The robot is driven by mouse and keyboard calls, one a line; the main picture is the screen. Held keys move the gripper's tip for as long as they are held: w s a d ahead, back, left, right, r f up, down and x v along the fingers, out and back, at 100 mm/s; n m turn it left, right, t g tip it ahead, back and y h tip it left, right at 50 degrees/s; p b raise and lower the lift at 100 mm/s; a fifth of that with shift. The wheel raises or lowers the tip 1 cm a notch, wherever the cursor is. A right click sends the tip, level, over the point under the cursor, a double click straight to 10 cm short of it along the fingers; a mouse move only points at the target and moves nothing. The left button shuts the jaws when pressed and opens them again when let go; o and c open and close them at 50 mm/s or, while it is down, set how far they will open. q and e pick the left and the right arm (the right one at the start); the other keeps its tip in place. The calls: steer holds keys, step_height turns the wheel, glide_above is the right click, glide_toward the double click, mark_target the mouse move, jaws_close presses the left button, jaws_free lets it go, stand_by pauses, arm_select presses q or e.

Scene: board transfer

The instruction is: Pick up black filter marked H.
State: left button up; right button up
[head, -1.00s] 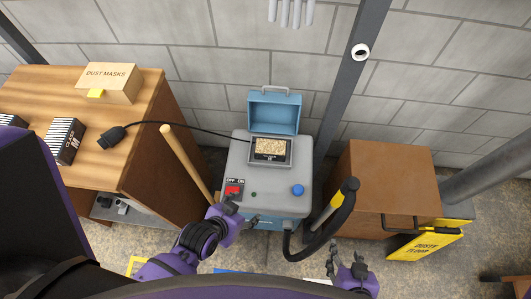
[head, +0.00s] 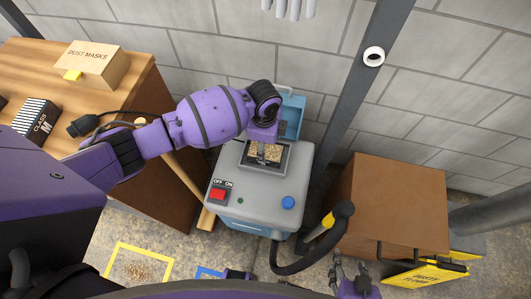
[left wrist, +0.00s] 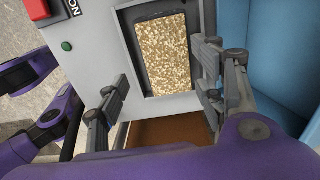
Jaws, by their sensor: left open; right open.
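I can read no H on any filter in view. A black filter with white pleats, marked CLASS M (head: 38,120), stands on the wooden bench. My right gripper (head: 352,282) is open and empty, low at the front right.
The blue lid (head: 293,112) stands open behind the slot. A red OFF/ON switch (head: 217,194) and blue knob (head: 288,202) are on the machine top. A black hose (head: 310,262), brown cabinet (head: 395,200) and yellow sign (head: 425,274) are right. A dust masks box (head: 92,62) is on the bench.

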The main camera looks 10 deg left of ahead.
mark_target(274, 153)
arm_select(q)
steer(key=shift+w+a+f, duration=0.1)
steer(key=shift+w, duration=0.15)
steer(key=f, duration=0.5)
steer(key=f+b, duration=0.1)
steer(key=f, duration=0.1)
steer(key=shift+w+f, duration=0.15)
steer(key=shift+w, duration=0.1)
steer(key=c, duration=1)
